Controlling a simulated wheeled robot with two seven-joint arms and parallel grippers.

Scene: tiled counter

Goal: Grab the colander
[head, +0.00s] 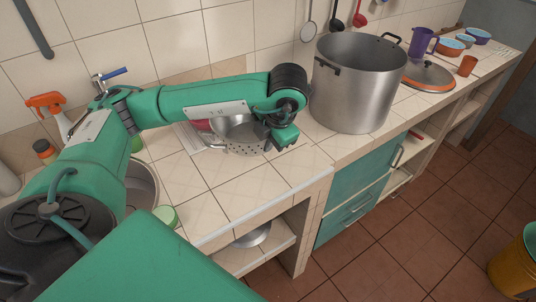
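The colander (240,148) is a grey metal bowl with holes along its lower part. It sits on the tiled counter, left of the large pot, and my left arm passes over its back edge. My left gripper (281,137) is at the colander's right side, pointing down, very close to its rim. Its fingers are small and dark here, so I cannot tell whether they are open, shut or touching the rim. My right gripper is not in view.
A tall steel pot (358,90) stands just right of my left gripper. A reddish item (203,125) lies behind the colander. A sink (142,187) and a green-and-white item (165,217) are to the left. The counter (245,192) in front is clear.

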